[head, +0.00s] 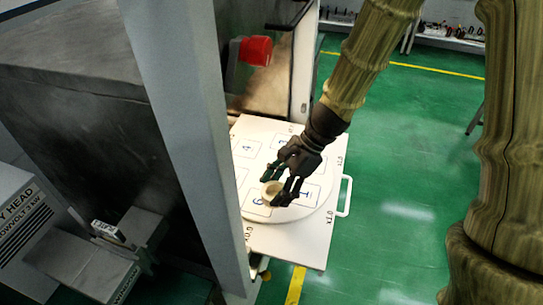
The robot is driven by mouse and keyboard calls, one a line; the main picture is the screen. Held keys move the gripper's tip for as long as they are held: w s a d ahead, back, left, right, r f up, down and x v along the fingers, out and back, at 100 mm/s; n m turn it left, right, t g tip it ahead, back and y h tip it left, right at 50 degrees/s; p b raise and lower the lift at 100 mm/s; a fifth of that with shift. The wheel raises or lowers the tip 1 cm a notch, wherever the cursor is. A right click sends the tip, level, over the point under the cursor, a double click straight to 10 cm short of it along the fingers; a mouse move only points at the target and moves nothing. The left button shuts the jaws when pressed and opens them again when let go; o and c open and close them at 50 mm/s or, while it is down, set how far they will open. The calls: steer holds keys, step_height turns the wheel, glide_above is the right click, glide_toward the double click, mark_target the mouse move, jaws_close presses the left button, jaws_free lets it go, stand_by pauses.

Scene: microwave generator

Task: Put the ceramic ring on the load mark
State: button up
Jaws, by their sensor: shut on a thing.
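My gripper (281,193) reaches down from the upper right over a white round plate (311,206). It is shut on a small beige ceramic ring (269,188), which shows between the dark fingertips. The ring is over the front part of the plate, just above the square marked 6 (258,203) and left of the square marked 1 (307,195). I cannot tell whether the ring touches the plate. Another square, marked 4 (246,148), lies farther back. The fingers and arm hide part of the plate. I cannot tell which mark is the load mark.
The plate lies on a white board (306,251) with a handle (346,196) at its right. A grey post (184,130) and dark cabinet (75,85) stand close on the left.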

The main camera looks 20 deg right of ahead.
steer(key=w+d+p, duration=0.1)
steer(key=w, duration=0.3)
steer(key=w+d+p, duration=0.1)
steer(key=w, duration=0.4)
steer(key=w+d+f+p, duration=0.1)
steer(key=w+d, duration=0.1)
steer(key=w, duration=0.2)
steer(key=shift+w+f+p, duration=0.1)
steer(key=shift+w+p, duration=0.25)
steer(key=shift+p, duration=0.05)
steer(key=shift+w+d+f, duration=0.1)
steer(key=shift+w+f, duration=0.05)
steer(key=shift+f, duration=0.05)
steer(key=shift+f+p, duration=0.65)
steer(key=shift+f, duration=0.95)
steer(key=shift+f, duration=0.15)
steer(key=o, duration=1.1)
steer(key=b+v, duration=0.2)
steer(key=v, duration=1)
steer(key=shift+w, duration=0.1)
